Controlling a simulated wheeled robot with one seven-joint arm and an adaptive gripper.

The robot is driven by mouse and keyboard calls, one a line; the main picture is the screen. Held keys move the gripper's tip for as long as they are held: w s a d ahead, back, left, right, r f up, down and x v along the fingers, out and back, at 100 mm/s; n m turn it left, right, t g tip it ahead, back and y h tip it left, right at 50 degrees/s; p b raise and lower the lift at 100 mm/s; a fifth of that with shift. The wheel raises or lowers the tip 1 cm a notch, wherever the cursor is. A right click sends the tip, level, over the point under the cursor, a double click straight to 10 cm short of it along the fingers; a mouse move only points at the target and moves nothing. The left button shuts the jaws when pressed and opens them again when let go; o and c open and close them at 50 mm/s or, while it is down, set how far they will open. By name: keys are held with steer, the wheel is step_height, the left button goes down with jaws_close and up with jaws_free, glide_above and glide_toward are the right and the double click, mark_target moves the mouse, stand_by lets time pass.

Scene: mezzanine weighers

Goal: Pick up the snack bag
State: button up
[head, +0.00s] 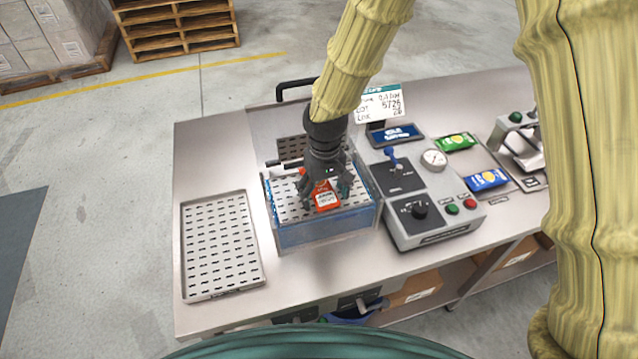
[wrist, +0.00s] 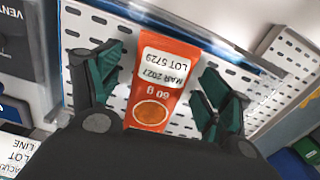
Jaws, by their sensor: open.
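My gripper (head: 325,190) reaches down into the tank from above. In the wrist view my gripper (wrist: 158,75) is open, with one green-padded finger on each side of the bag and a gap on both sides. The bag's lower end is partly hidden behind my gripper's body.
A perforated tray (head: 220,245) lies left of the tank. A control box (head: 425,205) with knob, gauge and buttons stands right. Beyond it lie a green packet (head: 455,142) and a blue packet (head: 486,180). A clear lid with a black handle (head: 296,84) stands raised behind the tank.

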steer(key=c, duration=1.1)
steer(key=shift+r, duration=0.15)
